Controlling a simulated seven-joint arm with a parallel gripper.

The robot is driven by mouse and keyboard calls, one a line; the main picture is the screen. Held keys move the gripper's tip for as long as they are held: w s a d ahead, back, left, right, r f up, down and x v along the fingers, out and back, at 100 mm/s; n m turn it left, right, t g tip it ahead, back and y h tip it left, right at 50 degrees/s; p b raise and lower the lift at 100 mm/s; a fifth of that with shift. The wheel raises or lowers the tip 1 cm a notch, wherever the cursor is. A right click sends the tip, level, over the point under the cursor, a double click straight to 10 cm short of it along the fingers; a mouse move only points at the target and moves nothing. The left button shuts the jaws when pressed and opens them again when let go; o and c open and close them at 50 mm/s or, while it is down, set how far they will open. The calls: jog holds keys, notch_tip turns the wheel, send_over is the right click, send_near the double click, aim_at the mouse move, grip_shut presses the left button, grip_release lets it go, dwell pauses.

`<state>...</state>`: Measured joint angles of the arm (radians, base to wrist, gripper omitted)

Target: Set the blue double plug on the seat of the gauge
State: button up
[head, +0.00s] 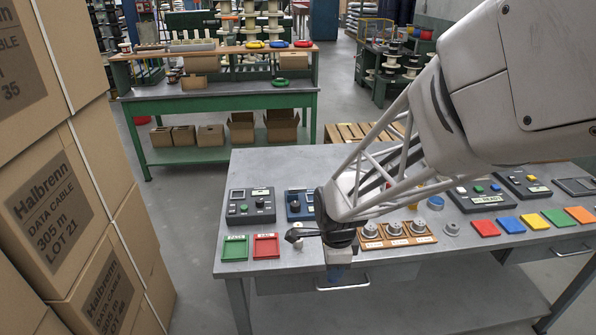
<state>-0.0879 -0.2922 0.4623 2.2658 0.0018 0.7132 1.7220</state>
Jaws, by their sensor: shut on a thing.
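My gripper (338,248) is at the front edge of the grey table, to the left of the wooden tray, pointing down. It is shut on a small blue-grey piece (338,257), which shows below the fingers in front of the table edge; this looks like the blue double plug, but its shape is mostly hidden. Dark instrument boxes stand on the table: a black one (250,206) at left, a blue one (297,205) partly behind my arm, and another (485,197) at right. I cannot tell which is the gauge, nor see its seat clearly.
Green (235,248) and red (266,246) trays lie at front left, coloured pads (508,224) at right. Stacked cartons (75,215) rise at left.

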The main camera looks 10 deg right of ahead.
jog(key=shift+w, duration=0.1)
jog(key=w+d+r+m, duration=0.1)
jog(key=w+r, duration=0.2)
jog(key=w, duration=1.5)
jog(key=shift+w, duration=0.35)
jog(key=shift+w+d+f, duration=0.1)
jog(key=w, duration=0.5)
jog(key=w+f, duration=0.1)
jog(key=w, duration=0.9)
jog(key=shift+w+a+f, duration=0.2)
jog(key=shift+w+a, duration=0.15)
jog(key=shift+w, duration=0.05)
jog(key=shift+f, duration=1.8)
jog(key=shift+f, duration=0.25)
jog(key=o, duration=1)
jog(key=shift+c, duration=0.2)
